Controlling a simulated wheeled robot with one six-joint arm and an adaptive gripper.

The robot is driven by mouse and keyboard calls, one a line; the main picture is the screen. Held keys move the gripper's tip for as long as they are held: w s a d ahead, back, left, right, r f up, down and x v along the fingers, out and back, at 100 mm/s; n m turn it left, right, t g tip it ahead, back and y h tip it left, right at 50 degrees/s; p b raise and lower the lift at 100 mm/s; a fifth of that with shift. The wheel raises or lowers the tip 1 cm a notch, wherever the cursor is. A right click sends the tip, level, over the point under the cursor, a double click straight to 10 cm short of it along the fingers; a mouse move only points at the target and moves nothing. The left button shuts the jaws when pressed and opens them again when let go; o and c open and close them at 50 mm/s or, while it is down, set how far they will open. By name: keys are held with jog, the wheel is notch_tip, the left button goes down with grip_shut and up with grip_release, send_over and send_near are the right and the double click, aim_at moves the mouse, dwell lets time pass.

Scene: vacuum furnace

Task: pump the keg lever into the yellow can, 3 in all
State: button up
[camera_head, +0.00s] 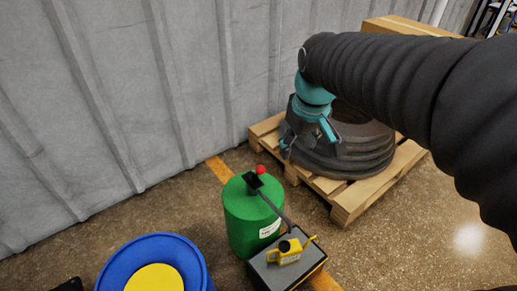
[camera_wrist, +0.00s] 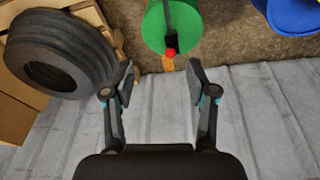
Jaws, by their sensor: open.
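The green keg (camera_head: 245,222) stands on the floor in the lower middle of the head view. A dark bar with a red ball end (camera_head: 260,170) sits on its top, and a thin dark spout (camera_head: 275,205) slopes down from it toward the yellow can (camera_head: 285,253). The can stands on a grey-topped stand beside the keg. My gripper (camera_head: 306,139) is open and empty, above and right of the keg. In the wrist view my open fingers (camera_wrist: 160,82) point toward the keg (camera_wrist: 183,28), with the red ball (camera_wrist: 170,52) ahead between them. The can is out of the wrist view.
Stacked dark tyres (camera_head: 350,158) lie on a wooden pallet (camera_head: 352,202) behind and right of my gripper. A blue drum with a yellow top (camera_head: 150,278) stands at lower left. A grey ribbed wall (camera_head: 130,90) runs behind the keg.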

jog(key=w+a+f+n+g, duration=0.2)
jog(key=w+a+n, duration=0.1)
jog(key=w, duration=0.5)
jog(key=n+g+p, duration=0.1)
jog(key=n, duration=0.1)
send_near(260, 166)
jog(key=f, duration=1)
jog(key=shift+s+a+f, duration=0.1)
jog(key=shift+a, duration=0.15)
